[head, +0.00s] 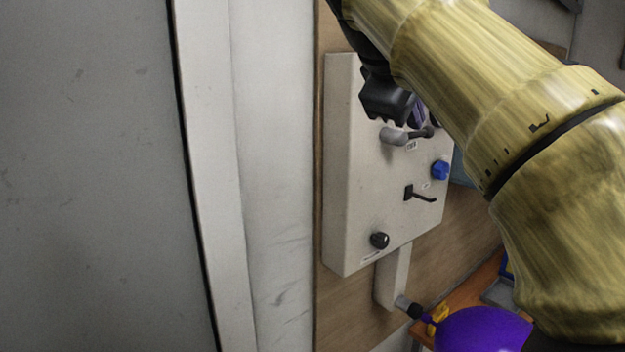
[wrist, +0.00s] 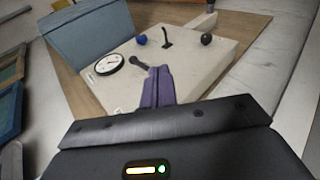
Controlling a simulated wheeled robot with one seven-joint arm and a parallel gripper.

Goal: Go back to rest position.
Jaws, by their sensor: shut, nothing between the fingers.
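My gripper (wrist: 158,86) is shut and empty, with its purple fingers together in the wrist view. It is in front of the upper part of a light grey control panel (head: 350,190), near a grey-handled lever (head: 394,136). In the head view my arm hides part of the panel and much of the gripper. I cannot tell whether the fingertips touch the panel.
The panel carries a blue knob (head: 440,170), a black lever (head: 420,195), a black knob (head: 379,240) and a gauge (wrist: 109,64). A purple balloon (head: 482,331) sits at a nozzle (head: 407,306) below. A pale wall (head: 265,180) stands left of the panel.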

